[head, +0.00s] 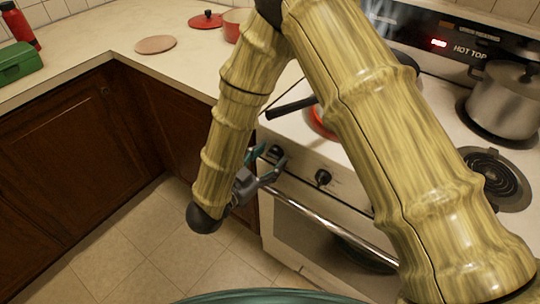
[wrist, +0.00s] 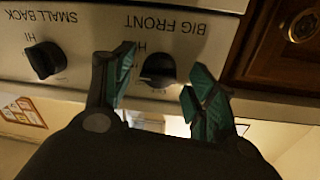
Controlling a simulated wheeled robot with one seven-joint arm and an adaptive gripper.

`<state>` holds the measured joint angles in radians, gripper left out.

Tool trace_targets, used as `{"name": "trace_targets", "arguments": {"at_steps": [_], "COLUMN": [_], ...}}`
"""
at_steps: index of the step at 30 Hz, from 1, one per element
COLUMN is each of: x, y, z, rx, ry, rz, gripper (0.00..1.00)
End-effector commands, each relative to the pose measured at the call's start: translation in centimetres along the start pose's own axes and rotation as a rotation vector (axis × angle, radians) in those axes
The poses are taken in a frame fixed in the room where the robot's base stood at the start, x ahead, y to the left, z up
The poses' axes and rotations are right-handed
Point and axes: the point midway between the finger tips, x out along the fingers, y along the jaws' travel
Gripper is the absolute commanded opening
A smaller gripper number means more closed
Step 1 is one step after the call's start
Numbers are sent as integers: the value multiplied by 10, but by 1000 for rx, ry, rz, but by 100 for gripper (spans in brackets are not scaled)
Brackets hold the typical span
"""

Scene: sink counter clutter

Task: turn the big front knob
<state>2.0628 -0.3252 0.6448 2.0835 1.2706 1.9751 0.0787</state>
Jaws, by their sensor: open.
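The big front knob (wrist: 158,70) is dark and round, under the upside-down "BIG FRONT" label in the wrist view. In the head view the knob (head: 276,153) is at the left end of the stove's front panel, beside my fingertips. My gripper (wrist: 157,74) is open, with one teal finger on each side of the knob as seen from the wrist. My gripper also shows in the head view (head: 267,165). I cannot tell whether either finger touches the knob.
The small back knob (wrist: 45,60) is beside it on the panel. The oven handle (head: 330,225) runs below the panel. Wooden cabinets (head: 170,120) adjoin the stove at the left. A pan (head: 292,107) and a steel pot (head: 503,100) are on the stovetop.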

Motion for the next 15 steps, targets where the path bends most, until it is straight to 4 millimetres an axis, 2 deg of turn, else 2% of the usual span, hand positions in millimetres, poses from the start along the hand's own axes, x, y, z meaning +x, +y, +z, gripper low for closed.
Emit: {"name": "trace_targets", "arguments": {"at_steps": [10, 11, 15], "x": [3, 3, 3], "y": [2, 2, 2], "z": [-1, -1, -1], "rx": [0, 0, 0], "ry": [1, 1, 1], "rz": [2, 2, 2], "gripper": [57, 53, 28]}}
